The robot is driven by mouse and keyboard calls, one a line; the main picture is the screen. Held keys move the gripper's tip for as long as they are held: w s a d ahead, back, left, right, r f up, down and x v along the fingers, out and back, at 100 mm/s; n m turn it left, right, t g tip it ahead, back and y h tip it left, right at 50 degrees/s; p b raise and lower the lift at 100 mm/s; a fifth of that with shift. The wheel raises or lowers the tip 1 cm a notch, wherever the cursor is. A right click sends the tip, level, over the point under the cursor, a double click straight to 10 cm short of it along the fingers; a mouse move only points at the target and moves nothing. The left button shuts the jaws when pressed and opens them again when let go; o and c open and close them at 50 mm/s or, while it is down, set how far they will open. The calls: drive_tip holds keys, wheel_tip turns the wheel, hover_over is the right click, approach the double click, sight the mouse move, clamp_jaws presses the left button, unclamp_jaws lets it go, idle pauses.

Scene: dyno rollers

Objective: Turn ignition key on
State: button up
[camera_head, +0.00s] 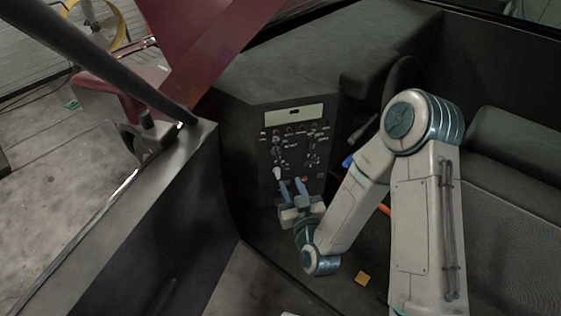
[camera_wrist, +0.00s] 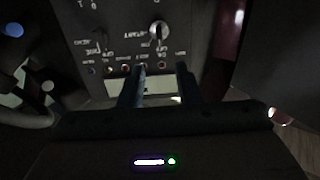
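A dark control panel (camera_head: 262,165) with a pale display strip, several red lights and small labelled switches faces my arm in the head view. In the wrist view the panel (camera_wrist: 195,30) appears upside down. A round light-coloured switch (camera_wrist: 159,30) sits there with lettering that seems to read START beside it; I cannot tell whether a key is in it or how it is turned. My gripper (camera_head: 292,182) is in front of the panel's lower part. In the wrist view its two dark fingers (camera_wrist: 158,70) are apart with nothing held between them, below the round switch in the picture.
A second switch (camera_wrist: 101,40) marked 0 and 1 is left of the round one in the wrist view. A white knob (camera_head: 277,173) is just beside my fingers. A dark steering wheel (camera_head: 402,75) and seat (camera_head: 515,150) are at right. The cab wall (camera_head: 170,215) is at left.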

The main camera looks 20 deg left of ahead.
sight(280, 157)
drive_tip(key=p+x, duration=0.3)
drive_tip(key=x, duration=0.8)
drive_tip(key=shift+w, duration=0.2)
clamp_jaws()
